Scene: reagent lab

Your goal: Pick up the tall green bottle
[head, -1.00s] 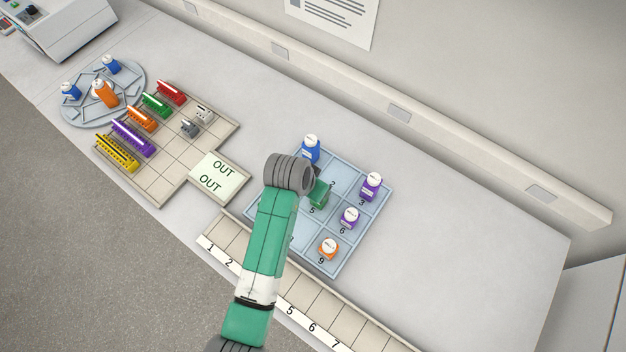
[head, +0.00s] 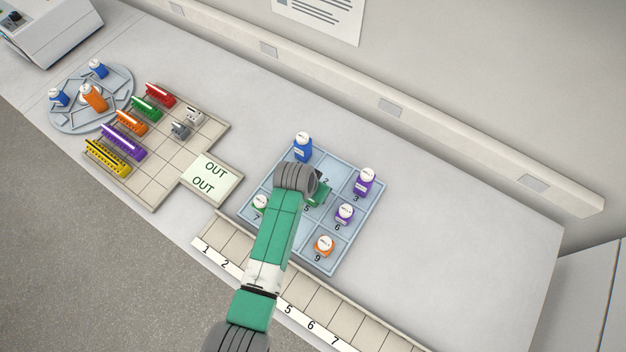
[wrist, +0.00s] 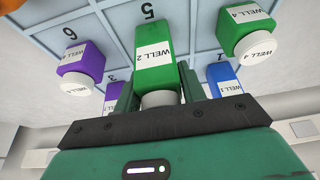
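A tall green bottle (wrist: 158,78) with a white "WELL 2" label fills the middle of the wrist view. My gripper (wrist: 160,95) has one finger on each side of it, close against its sides, and looks shut on it. The bottle's white cap faces my palm and its base end lies toward the number 5. In the head view my gripper (head: 318,196) is over the middle of the blue tray (head: 361,238), mostly hidden by my wrist. The spot behind the number 2 looks bare. How high the bottle is cannot be told.
A blue bottle (head: 302,150), two purple bottles (head: 363,184) and an orange one (head: 323,248) stand close around. A numbered rack (head: 300,297) runs in front. The counter right of the tray is clear.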

